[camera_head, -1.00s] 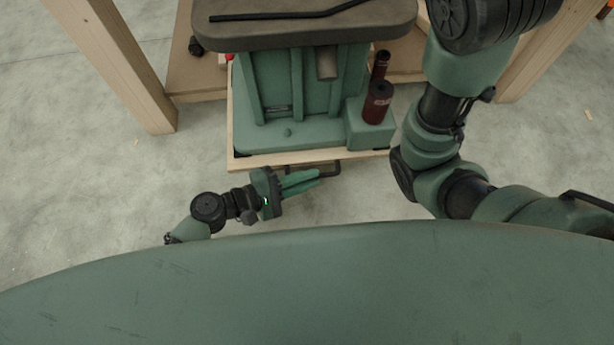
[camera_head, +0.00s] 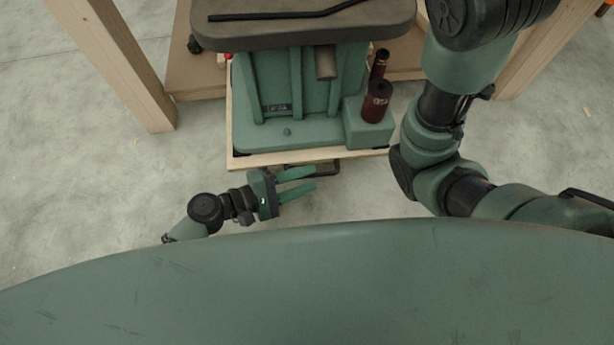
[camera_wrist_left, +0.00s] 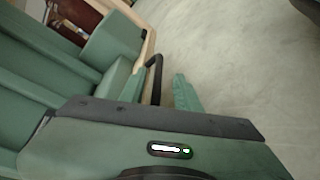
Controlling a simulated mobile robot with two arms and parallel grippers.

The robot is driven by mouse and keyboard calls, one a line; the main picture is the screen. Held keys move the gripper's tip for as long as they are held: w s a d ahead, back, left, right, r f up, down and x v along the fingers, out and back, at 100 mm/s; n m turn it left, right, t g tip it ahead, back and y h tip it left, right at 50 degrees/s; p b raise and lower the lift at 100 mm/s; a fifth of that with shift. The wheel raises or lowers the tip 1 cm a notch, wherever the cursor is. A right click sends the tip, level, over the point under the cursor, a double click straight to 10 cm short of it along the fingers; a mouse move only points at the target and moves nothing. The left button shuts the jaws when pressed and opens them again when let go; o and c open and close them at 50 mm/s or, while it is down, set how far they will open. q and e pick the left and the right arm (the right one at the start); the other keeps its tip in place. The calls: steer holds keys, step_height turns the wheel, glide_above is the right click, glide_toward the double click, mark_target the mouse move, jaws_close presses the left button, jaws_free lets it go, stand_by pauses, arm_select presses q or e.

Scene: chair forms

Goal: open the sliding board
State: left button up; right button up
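The sliding board (camera_head: 240,162) is a pale wooden board under the green machine base, low in front of me. A black bar handle (camera_head: 337,168) sticks out from its front edge; the handle also shows in the left wrist view (camera_wrist_left: 154,78). My left gripper (camera_head: 314,177) is open and empty, just in front of the board, its fingers pointing right. In the left wrist view, the handle appears between the two spread fingers (camera_wrist_left: 160,92); I cannot tell whether it lies at their depth. The upper finger partly covers the handle in the head view. My right gripper is out of view.
The green machine (camera_head: 300,100) stands on the board, with dark red cylinders (camera_head: 377,100) at its right. Wooden legs (camera_head: 120,70) stand on both sides. My right arm fills the right side. The concrete floor (camera_head: 80,190) at left is clear.

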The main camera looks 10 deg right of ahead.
arm_select(q)
steer(key=p+v, duration=0.2)
steer(key=v, duration=0.5)
steer(key=shift+s+a, duration=0.1)
stand_by(0.4)
